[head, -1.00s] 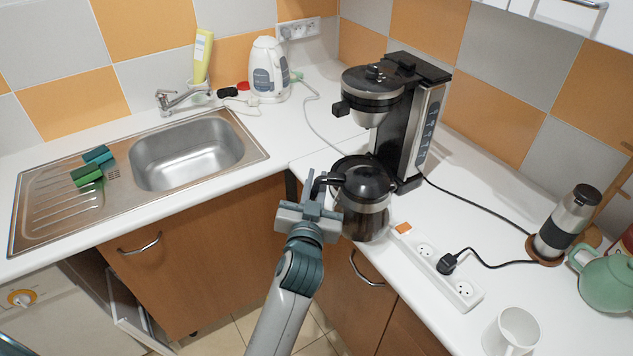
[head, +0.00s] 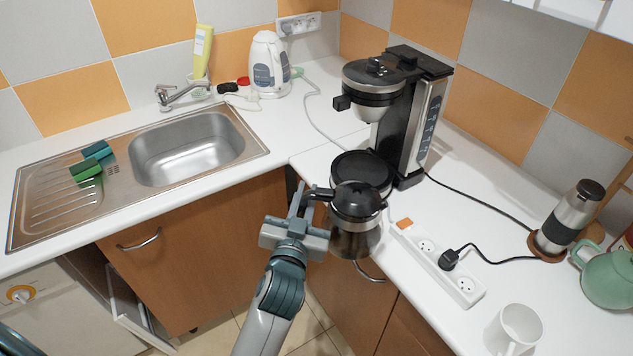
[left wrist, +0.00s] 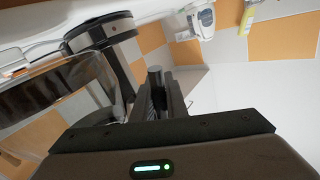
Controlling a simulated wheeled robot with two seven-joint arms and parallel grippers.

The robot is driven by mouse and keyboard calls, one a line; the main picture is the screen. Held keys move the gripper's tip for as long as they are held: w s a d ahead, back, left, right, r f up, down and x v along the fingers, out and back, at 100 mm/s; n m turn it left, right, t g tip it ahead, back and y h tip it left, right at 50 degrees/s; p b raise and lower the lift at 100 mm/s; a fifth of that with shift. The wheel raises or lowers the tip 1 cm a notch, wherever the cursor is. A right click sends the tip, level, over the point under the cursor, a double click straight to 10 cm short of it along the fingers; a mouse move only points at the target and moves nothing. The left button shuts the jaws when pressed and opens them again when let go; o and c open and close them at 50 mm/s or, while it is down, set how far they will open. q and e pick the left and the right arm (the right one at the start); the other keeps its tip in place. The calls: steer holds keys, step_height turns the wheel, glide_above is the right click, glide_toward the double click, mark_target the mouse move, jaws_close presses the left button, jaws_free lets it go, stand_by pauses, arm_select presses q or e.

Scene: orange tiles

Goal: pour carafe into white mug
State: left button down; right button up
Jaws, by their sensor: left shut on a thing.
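The carafe (head: 356,210) has a black lid and a dark glass body, and it hangs roughly upright at the counter's front edge, in front of the coffee maker. My left gripper (head: 306,206) is shut on its handle, on the carafe's left side. In the left wrist view the carafe's glass (left wrist: 50,105) fills the left side, close to the fingers (left wrist: 160,92). The white mug (head: 513,330) stands upright on the counter at the lower right, well apart from the carafe. My right gripper does not show.
The coffee maker (head: 405,110) stands behind the carafe, its round black plate (head: 362,170) bare. A white power strip (head: 437,262) with a black plug lies between carafe and mug. A steel flask (head: 570,220) and green teapot (head: 608,275) stand at the right. The sink (head: 190,150) is at left.

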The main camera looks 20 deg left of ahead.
arm_select(q)
steer(key=s+m+h+b, duration=0.1)
steer(key=s+h+b, duration=0.1)
steer(key=s, duration=1.1)
steer(key=shift+s+a+f+m+h, duration=0.2)
steer(key=shift+f+m+h, duration=0.1)
steer(key=shift+f+h, duration=0.15)
steer(key=shift+d, duration=0.1)
